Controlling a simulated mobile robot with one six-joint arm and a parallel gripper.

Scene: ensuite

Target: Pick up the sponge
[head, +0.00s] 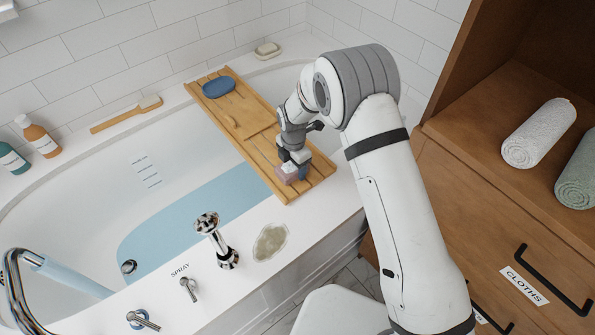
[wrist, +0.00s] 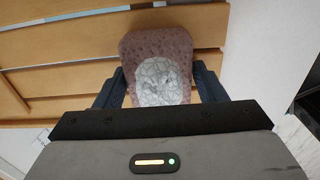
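The sponge is a pinkish-brown speckled block (wrist: 157,43) with a white, cracked-looking patch on its near part. In the head view the sponge (head: 284,174) is at the near end of the wooden bath tray. My gripper (head: 296,168) points down there, and one finger hides part of the sponge. In the wrist view my gripper (wrist: 161,88) has a dark finger against each side of the sponge, with no clear gap. It looks shut on it. I cannot tell whether the sponge rests on the slats or is just above them.
The wooden tray (head: 240,125) spans the tub, with a blue oval item (head: 218,87) at its far end. A murky wet patch (head: 270,242) lies on the near rim beside a chrome fitting (head: 216,240). A wooden cabinet (head: 480,200) with rolled towels stands at right.

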